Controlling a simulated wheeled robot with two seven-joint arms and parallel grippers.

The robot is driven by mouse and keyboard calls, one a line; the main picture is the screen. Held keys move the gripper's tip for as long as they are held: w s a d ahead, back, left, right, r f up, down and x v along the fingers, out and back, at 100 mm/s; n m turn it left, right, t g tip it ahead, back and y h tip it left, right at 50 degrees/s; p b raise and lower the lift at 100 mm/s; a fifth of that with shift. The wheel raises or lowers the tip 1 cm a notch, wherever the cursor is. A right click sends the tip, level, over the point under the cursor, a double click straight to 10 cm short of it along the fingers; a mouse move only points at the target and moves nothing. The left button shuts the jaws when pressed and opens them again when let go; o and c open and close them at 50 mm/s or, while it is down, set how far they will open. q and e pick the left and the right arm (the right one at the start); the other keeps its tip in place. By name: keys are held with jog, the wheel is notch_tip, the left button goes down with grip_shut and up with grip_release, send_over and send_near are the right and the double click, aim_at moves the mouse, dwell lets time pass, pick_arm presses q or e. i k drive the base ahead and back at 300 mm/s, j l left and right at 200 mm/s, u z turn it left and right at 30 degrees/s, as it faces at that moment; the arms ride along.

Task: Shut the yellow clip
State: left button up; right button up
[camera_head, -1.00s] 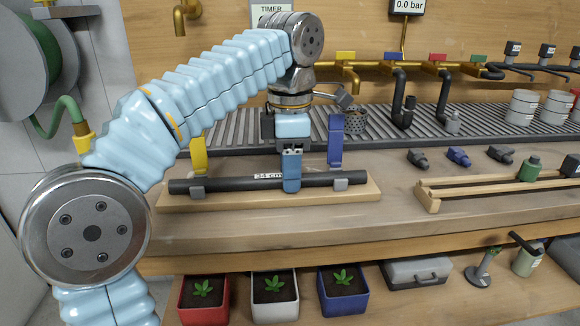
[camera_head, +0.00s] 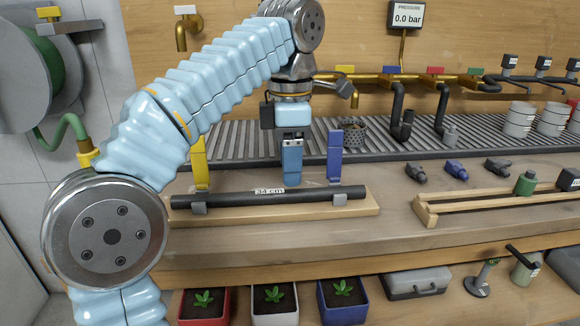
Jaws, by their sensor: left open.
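The yellow clip (camera_head: 201,162) stands upright at the left end of a wooden board (camera_head: 300,211), its flap raised and open. A black hose piece (camera_head: 230,199) labelled "34 cm" lies along the board in two grey holders. A blue clip (camera_head: 335,156) also stands upright near the right end. My left gripper (camera_head: 291,180) points down behind or above the hose's middle, between the two clips and nearer the blue one. Its blue fingers hold nothing that I can see; the gap between them is hard to make out. My right gripper is out of view.
A ribbed grey drain tray (camera_head: 240,130) runs behind the board. A wooden rack (camera_head: 470,205) and several small fittings (camera_head: 457,171) lie to the right. Potted plants (camera_head: 275,297) stand below the bench edge. The bench is clear in front of the board.

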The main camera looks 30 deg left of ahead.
aim_at(198, 156)
jog(key=k, duration=1)
